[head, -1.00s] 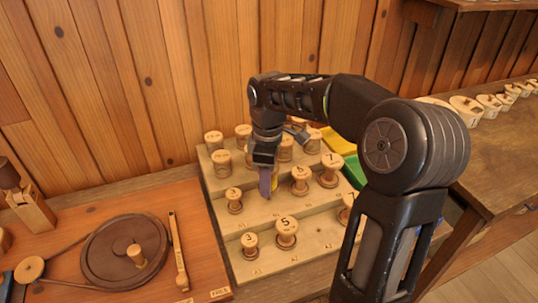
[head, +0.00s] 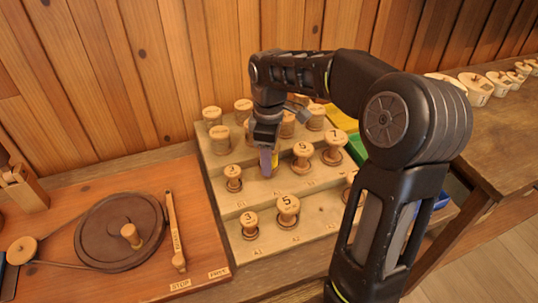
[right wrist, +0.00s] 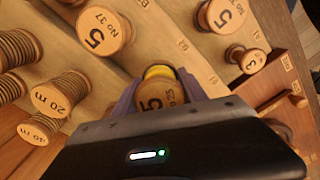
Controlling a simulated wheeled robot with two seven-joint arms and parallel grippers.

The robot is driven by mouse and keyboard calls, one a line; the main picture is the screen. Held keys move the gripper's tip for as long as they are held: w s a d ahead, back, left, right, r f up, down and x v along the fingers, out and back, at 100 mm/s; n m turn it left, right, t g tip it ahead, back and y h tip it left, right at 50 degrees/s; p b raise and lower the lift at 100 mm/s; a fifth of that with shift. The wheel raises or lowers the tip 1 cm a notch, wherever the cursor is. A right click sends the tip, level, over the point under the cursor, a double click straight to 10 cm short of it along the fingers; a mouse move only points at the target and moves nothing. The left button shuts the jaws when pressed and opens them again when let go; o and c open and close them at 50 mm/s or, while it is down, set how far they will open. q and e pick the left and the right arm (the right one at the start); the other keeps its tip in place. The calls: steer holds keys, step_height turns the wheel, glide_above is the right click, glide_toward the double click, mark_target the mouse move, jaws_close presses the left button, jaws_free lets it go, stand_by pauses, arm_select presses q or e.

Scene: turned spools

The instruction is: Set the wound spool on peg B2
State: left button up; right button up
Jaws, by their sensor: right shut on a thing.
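My right gripper (head: 268,168) is shut on a wooden spool with a yellow winding (head: 276,163). In the right wrist view my gripper's purple fingers (right wrist: 160,95) flank this wound spool (right wrist: 163,90); its top reads 5. In the head view it is on the middle step of the pegged rack (head: 322,205), in the gap between a spool marked 3 (head: 233,177) and one marked 5 (head: 302,154). Peg B2 is hidden under the spool and fingers, so I cannot tell whether the spool touches it. My left gripper is not in view.
Other spools stand close by, including 5 No 37 (right wrist: 103,30), a 7 (head: 335,142) and a front-step 5 (head: 287,208). Several spools fill the back steps. A winder with a dark wheel (head: 120,230) is at left. Yellow and green trays (head: 340,118) are behind my arm.

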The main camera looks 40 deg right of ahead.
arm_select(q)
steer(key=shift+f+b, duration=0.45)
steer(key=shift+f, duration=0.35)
arm_select(e)
steer(key=shift+f, duration=1.2)
steer(key=shift+f, duration=0.3)
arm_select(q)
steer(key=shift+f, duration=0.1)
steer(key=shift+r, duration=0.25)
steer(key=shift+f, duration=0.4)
arm_select(e)
steer(key=shift+f, duration=0.6)
steer(key=o, duration=1.1)
